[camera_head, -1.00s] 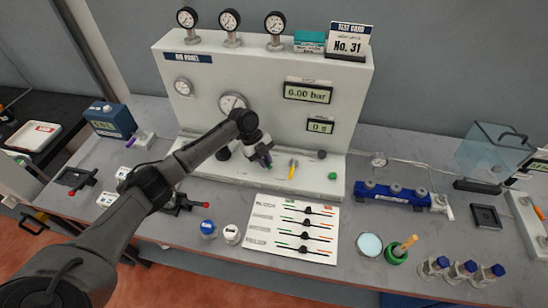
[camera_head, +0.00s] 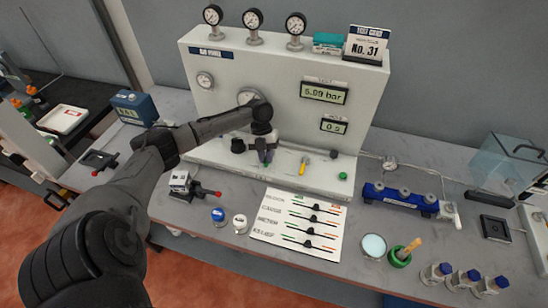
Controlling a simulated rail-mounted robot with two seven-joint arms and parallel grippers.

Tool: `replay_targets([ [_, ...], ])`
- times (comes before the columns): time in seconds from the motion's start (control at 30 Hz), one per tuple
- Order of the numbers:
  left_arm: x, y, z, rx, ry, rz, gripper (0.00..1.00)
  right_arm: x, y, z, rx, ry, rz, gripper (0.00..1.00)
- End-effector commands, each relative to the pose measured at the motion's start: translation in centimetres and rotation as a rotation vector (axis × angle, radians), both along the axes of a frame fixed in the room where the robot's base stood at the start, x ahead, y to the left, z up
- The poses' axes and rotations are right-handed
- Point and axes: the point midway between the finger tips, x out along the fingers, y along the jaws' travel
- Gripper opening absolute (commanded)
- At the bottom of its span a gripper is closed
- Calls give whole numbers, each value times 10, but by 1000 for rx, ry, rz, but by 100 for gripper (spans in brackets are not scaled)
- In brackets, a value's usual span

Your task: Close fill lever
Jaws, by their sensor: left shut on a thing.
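My left gripper (camera_head: 265,158) points down at the base ledge of the white air panel (camera_head: 362,118), between a black knob (camera_head: 237,146) and a yellow lever (camera_head: 305,160). It is shut on a small part there, most likely the fill lever. The fingers hide most of that part, so its exact angle cannot be told. The yellow lever stands clear to the right of the gripper. The panel's upper display (camera_head: 323,93) reads about 5.99 bar. My right gripper is not in view.
A black knob (camera_head: 333,153) and a green knob (camera_head: 343,176) sit on the ledge to the right. A white card with sliders (camera_head: 298,225), a blue-capped jar (camera_head: 218,214) and a white-capped jar (camera_head: 240,221) lie in front. A blue manifold (camera_head: 400,197) stands to the right.

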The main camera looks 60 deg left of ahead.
Motion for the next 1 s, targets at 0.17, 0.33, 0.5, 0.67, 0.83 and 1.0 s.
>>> replay_targets([
  [0.17,-3,3,0,-1,0,-18,0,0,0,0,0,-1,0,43],
  [0.33,-4,3,0,0,0,-20,0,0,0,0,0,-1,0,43],
  [0.5,-4,3,0,0,0,-19,0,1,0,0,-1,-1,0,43],
  [0.67,-4,3,0,0,0,-19,25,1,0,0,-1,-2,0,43],
  [0.83,-4,3,0,0,1,-18,41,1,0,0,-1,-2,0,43],
  [1.0,-4,3,0,0,1,-18,41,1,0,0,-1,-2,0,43],
])
